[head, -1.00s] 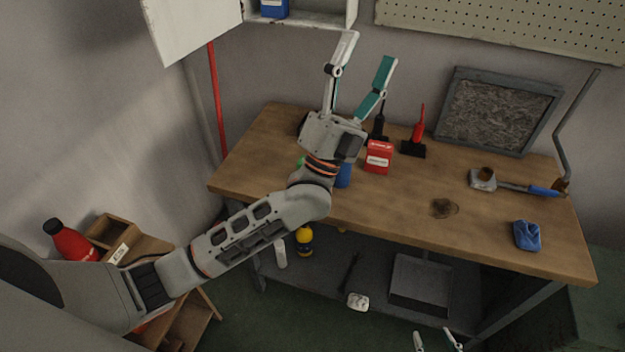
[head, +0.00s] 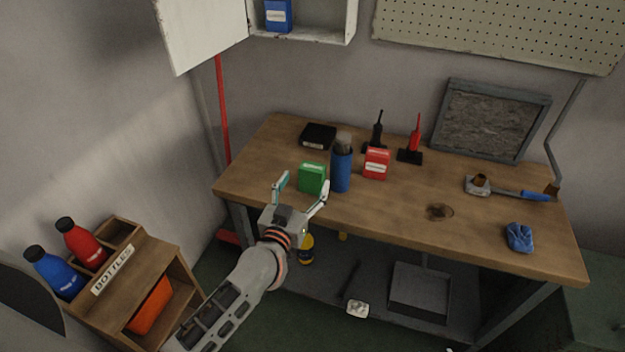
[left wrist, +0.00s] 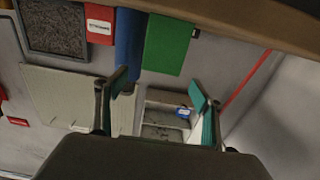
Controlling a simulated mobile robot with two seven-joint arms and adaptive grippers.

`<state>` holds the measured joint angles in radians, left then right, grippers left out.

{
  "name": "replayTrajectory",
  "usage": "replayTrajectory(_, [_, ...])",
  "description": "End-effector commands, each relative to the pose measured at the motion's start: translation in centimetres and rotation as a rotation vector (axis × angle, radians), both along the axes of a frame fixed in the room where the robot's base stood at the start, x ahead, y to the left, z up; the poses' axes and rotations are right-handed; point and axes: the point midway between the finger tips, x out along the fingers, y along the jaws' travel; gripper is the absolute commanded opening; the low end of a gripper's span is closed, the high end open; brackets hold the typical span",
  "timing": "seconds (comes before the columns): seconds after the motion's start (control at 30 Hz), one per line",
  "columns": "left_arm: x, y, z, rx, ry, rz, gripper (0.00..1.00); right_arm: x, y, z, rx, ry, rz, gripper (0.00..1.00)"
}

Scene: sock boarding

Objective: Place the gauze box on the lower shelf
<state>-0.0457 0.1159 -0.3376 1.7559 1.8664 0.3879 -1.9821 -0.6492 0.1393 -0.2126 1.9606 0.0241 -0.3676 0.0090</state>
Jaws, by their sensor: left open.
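The box labels are too small to read, so I cannot tell which is the gauze box. A green box (head: 311,178) stands near the workbench's front left edge. A red box (head: 376,164) stands farther right, and a blue box (head: 278,15) is in the white wall cabinet (head: 343,22). My left gripper (head: 301,196) is open and empty, just in front of the bench edge by the green box. In the left wrist view the open fingers (left wrist: 160,89) have the green box (left wrist: 167,45) beyond them. The workbench's grey lower shelf (head: 325,288) shows under the top. My right gripper is not clearly visible.
A blue cylinder (head: 341,168) stands immediately right of the green box, and a black box (head: 318,135) lies behind. A yellow container (head: 306,250) and a grey tray (head: 419,290) are on the lower shelf. A wooden bottle rack (head: 150,270) stands at left.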

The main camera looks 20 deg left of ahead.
Motion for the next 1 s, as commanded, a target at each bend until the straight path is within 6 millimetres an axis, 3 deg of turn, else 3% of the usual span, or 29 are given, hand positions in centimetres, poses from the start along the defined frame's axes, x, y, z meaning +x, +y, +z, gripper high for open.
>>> replayTrajectory(0.4, [5.1, -0.1, -0.4, 0.0, -0.001, 0.0, 0.68, 0.0, 0.0, -1.2, 0.0, 0.001, 0.0, 0.4])
replayTrajectory(0.7, [5.7, -0.1, -0.3, 0.003, 0.0, -0.001, 0.68, 0.0, 0.0, -1.2, 0.0, 0.001, 0.0, 0.4])
replayTrajectory(0.73, [5.7, -0.1, -0.3, 0.003, 0.0, -0.001, 0.65, 0.0, 0.0, -1.2, 0.0, 0.001, 0.0, 0.4])
replayTrajectory(0.9, [5.7, -0.1, -0.3, 0.003, 0.0, -0.001, 0.26, 0.0, 0.0, -1.2, 0.0, 0.0, 0.0, 0.4])
replayTrajectory(1.0, [5.7, -0.1, -0.3, 0.003, -0.001, -0.001, 0.22, 0.0, 0.0, -1.2, 0.0, 0.0, 0.0, 0.4])
